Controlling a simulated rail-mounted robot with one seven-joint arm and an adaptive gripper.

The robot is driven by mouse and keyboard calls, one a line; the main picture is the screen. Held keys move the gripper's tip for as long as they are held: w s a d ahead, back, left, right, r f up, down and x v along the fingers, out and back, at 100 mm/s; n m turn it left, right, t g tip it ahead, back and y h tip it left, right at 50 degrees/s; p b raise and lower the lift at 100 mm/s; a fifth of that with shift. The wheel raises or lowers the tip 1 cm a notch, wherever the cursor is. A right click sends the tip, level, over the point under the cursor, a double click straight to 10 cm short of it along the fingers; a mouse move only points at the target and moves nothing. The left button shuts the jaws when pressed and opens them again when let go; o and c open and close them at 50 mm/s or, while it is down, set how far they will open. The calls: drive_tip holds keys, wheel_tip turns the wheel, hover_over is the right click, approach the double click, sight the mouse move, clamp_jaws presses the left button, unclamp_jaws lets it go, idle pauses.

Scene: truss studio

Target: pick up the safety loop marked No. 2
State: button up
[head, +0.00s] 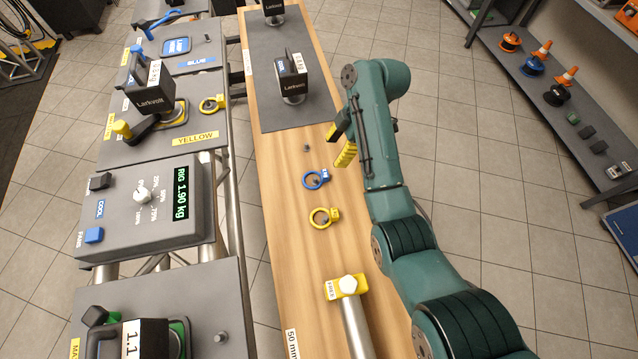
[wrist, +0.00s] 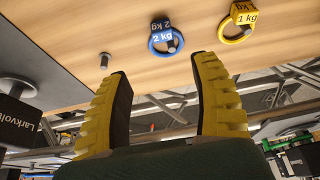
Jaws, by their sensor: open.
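A blue safety loop (head: 315,180) lies on the wooden bench around a small grey peg. Its blue tag reads "2 kg" in the wrist view (wrist: 153,45). A yellow loop (head: 323,218) lies nearer on the bench around another peg, and its tag reads "1 kg" in the wrist view (wrist: 232,39). My gripper (head: 341,148) is open and empty, above the bench beyond and to the right of the blue loop. In the wrist view, the blue loop shows beyond the gap between the two yellow fingers (wrist: 163,70), apart from both.
A bare peg (head: 306,148) stands just beyond the blue loop. A dark mat (head: 280,90) with black Larkvolt blocks covers the far bench. Grey stations, including the "RIG 1.90 kg" box (head: 130,225), are at left. A yellow-topped post (head: 346,285) is in front.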

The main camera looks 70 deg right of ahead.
hover_over(326, 173)
drive_tip(key=d, duration=0.1)
wheel_tip(326, 173, down, 5)
drive_tip(key=shift+s+r, duration=0.1)
drive_tip(key=shift+r, duration=0.05)
drive_tip(key=f, duration=0.1)
drive_tip(key=f+b, duration=0.1)
drive_tip(key=f, duration=0.1)
drive_tip(key=a+f+b, duration=0.1)
drive_tip(key=f, duration=0.1)
drive_tip(key=shift+f, duration=0.25)
drive_tip(key=shift+c, duration=0.3)
clamp_jaws()
